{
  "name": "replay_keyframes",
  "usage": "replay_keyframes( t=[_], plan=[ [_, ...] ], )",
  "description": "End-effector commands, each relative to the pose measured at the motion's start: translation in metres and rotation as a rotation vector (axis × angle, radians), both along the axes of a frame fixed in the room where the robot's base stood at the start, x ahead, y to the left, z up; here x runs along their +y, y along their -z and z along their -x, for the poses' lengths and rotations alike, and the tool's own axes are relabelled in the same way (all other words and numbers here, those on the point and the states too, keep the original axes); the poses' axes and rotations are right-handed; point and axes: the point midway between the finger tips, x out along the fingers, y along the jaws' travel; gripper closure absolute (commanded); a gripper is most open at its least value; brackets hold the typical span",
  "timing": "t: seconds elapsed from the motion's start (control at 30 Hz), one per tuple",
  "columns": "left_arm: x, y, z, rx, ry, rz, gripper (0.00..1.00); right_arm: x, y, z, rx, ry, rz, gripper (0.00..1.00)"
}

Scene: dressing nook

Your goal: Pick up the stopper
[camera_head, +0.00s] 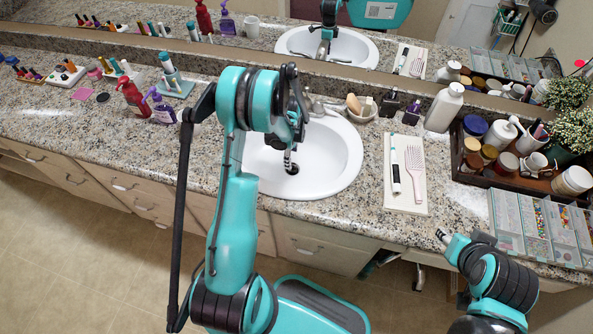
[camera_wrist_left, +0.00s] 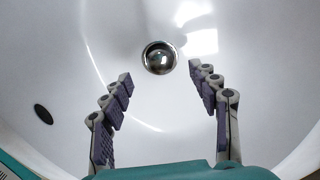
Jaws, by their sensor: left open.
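The stopper (camera_wrist_left: 160,57) is a small, shiny, round metal piece in the white sink basin (camera_wrist_left: 135,110). In the left wrist view it shows just beyond and between the fingertips of my left gripper (camera_wrist_left: 162,82), which is open and empty. In the head view my left gripper (camera_head: 289,158) reaches down into the sink (camera_head: 335,165), over the dark round spot at the drain (camera_head: 292,169). The stopper is mostly hidden there by the fingers. My right gripper (camera_head: 443,237) is by the counter's front edge, away from the sink; its jaw opening is unclear.
A faucet (camera_head: 318,108) stands behind the sink. A tray with a comb (camera_head: 415,166) lies right of it, near a white bottle (camera_head: 444,108) and a dark crate of jars (camera_head: 470,172). Red (camera_head: 132,98) and purple (camera_head: 160,107) pump bottles stand left. The mirror runs behind.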

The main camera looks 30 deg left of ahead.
Motion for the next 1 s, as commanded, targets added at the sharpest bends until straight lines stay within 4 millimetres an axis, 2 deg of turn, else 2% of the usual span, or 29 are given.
replay_keyframes(
  t=[0.43,0.7,0.9,1.0],
  plan=[
    [-0.005,0.059,0.001,-0.001,-0.003,0.001,0.40,0.000,0.031,0.000,0.000,0.000,0.000,0.60],
    [-0.005,0.061,0.001,-0.001,-0.003,0.002,0.40,0.000,0.030,0.000,0.000,0.000,0.000,0.60],
    [-0.005,0.061,0.001,-0.001,-0.003,0.002,0.92,0.000,0.030,0.000,0.000,0.000,0.000,0.60],
    [-0.005,0.061,0.001,-0.001,-0.003,0.002,0.94,0.000,0.030,0.000,0.000,0.000,0.000,0.60]
  ],
)
